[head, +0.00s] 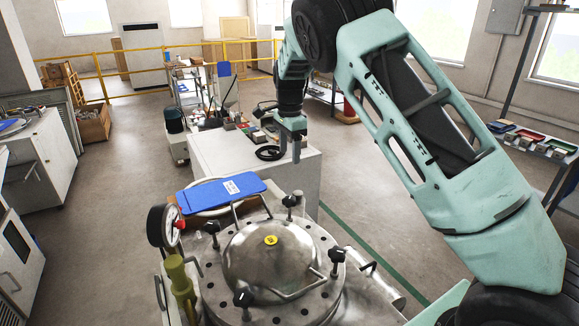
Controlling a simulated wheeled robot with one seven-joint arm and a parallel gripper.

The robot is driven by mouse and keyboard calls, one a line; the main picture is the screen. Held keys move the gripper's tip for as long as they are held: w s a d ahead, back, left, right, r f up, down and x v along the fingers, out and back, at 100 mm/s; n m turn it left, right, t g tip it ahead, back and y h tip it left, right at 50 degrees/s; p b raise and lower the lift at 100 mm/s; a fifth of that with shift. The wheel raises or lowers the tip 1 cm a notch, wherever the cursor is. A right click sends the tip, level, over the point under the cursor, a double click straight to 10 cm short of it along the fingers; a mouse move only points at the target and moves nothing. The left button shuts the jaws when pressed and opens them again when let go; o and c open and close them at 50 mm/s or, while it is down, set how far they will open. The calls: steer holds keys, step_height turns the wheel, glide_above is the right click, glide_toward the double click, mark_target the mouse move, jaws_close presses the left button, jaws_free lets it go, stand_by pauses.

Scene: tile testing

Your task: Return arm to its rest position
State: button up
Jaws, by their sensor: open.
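My arm comes in from the lower right of the head view, rises to a bend at the top and hangs down at the centre. My gripper (290,146) points downward at its end, with its two fingers apart and nothing seen between them. In the picture it is in front of or above the white cabinet top (215,150); its exact height cannot be told. It is beyond the steel pressure vessel (270,255) with its domed lid and black knobs.
A blue clipboard-like board (222,194) lies behind the vessel. A pressure gauge (164,226) stands at its left. A black coiled item (269,153) lies on the cabinet. White cabinets (42,158) stand at left, a shelf with trays (535,137) at right. The floor between is open.

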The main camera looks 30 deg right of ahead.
steer(key=shift+r, duration=0.45)
steer(key=s+a+r+n+y, duration=0.25)
steer(key=s+a+n, duration=0.95)
steer(key=s+a, duration=0.75)
steer(key=s+a+n+h, duration=0.1)
steer(key=s+n, duration=0.6)
steer(key=s, duration=0.4)
steer(key=s+a+f+n+h, duration=0.1)
steer(key=s+a+n, duration=0.1)
steer(key=s+n, duration=0.5)
steer(key=s, duration=0.5)
steer(key=shift+a, duration=0.25)
